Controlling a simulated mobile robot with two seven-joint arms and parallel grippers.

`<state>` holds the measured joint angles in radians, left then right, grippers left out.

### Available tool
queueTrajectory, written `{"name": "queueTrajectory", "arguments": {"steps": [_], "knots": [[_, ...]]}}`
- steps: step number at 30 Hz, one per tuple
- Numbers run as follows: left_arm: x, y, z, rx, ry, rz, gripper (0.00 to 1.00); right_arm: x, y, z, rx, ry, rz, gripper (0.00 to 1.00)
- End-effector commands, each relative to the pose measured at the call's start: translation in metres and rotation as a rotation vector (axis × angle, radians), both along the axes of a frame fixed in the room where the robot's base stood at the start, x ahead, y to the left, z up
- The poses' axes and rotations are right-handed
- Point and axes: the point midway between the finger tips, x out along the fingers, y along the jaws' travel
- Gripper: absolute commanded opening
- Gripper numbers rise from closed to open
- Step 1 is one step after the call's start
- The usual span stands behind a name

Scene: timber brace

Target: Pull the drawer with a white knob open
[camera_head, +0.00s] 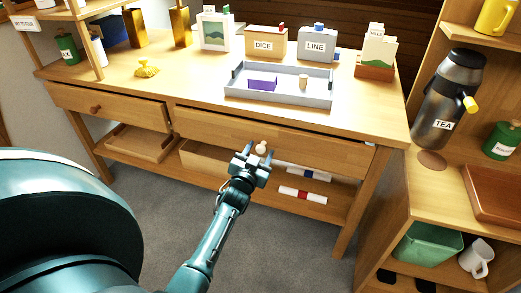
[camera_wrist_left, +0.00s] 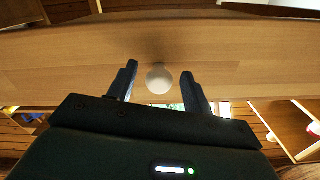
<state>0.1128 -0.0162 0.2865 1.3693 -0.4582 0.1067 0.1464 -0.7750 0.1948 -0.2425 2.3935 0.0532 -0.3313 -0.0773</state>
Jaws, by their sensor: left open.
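The drawer with the white knob is the right, wider drawer (camera_head: 310,146) of the wooden desk. Its white knob (camera_head: 261,148) sits on the drawer front, just past my left gripper (camera_head: 252,163). In the left wrist view the round white knob (camera_wrist_left: 159,80) lies between the two dark fingertips of my left gripper (camera_wrist_left: 158,78), with a gap on each side. That gripper is open. The drawer front (camera_wrist_left: 60,60) also shows in that view. I cannot tell how far the drawer is out. My right gripper is not in view.
The left drawer has a brown knob (camera_head: 96,109). A grey tray (camera_head: 236,92) stands on the desktop. Rolled papers (camera_head: 303,195) lie on the lower shelf. A shelf unit with a tea flask (camera_head: 447,100) stands at the right. The carpet in front is clear.

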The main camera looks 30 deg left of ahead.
Motion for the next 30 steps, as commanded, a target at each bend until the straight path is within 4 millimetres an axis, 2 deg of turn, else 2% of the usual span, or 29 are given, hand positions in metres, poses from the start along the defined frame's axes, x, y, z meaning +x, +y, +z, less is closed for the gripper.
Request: {"name": "queueTrajectory", "arguments": {"steps": [4,22,30], "knots": [[0.0001,0.0,0.0002,0.0,0.0,0.0,0.49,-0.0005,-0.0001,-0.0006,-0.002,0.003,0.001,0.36],[0.0001,0.0,0.0,0.0,0.0,0.0,0.0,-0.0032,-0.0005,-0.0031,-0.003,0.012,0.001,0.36],[-0.0004,0.0006,0.0003,0.0,0.0,0.0,0.0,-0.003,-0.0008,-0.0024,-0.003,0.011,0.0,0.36]]}}
